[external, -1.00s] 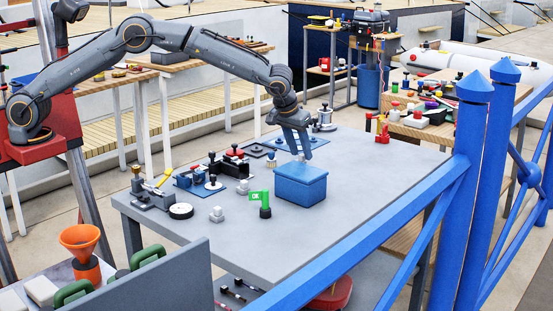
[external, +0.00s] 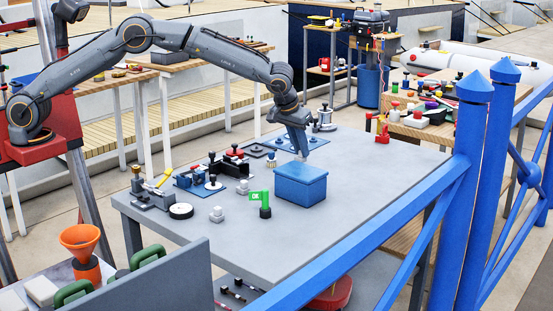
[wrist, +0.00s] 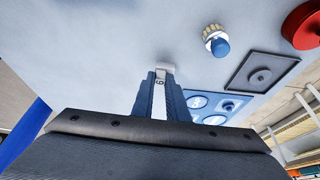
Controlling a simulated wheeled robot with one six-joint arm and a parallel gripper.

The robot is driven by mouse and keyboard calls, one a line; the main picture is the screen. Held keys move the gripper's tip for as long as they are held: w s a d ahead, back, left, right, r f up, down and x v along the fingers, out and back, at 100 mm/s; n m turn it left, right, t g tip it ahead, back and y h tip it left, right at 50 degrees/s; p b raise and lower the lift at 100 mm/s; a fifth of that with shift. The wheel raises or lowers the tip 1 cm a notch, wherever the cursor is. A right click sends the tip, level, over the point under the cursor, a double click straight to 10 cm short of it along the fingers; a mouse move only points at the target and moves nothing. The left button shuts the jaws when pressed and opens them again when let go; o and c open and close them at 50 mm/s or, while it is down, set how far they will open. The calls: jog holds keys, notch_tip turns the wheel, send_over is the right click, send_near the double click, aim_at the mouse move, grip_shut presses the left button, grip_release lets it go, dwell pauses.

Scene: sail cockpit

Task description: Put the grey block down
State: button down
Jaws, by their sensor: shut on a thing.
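My gripper (wrist: 162,76) is shut on a small light-grey block (wrist: 165,67) in the wrist view. In the external view my gripper (external: 301,150) points down just behind the blue box (external: 301,186), over the grey table (external: 350,190). There the held block is hidden or too small to make out. I cannot tell whether it touches the table.
A green flag piece (external: 259,197) and several small tools stand left of the box.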

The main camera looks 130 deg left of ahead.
notch_tip(320, 180, up, 8)
jog(key=shift+r+b, duration=0.1)
jog(key=shift+b, duration=0.85)
jog(key=w+d+m+t+h+b, duration=0.4)
jog(key=w+d+m, duration=0.9)
jog(key=w+d, duration=1.35)
jog(key=shift+y, duration=0.7)
jog(key=shift+s+d+f+p, duration=0.2)
jog(key=shift+s+d+f, duration=0.05)
jog(key=shift+f, duration=1.3)
jog(key=shift+s+d+f+p, duration=0.2)
jog(key=shift+s+d+f, duration=0.1)
jog(key=shift+f, duration=1.3)
jog(key=shift+s+d+f+p, duration=0.2)
jog(key=shift+s+d+f, duration=0.05)
jog(key=shift+f, duration=1.3)
jog(key=c, duration=1.7)
grip_release()
jog(key=shift+f, duration=0.15)
jog(key=shift+c, duration=0.2)
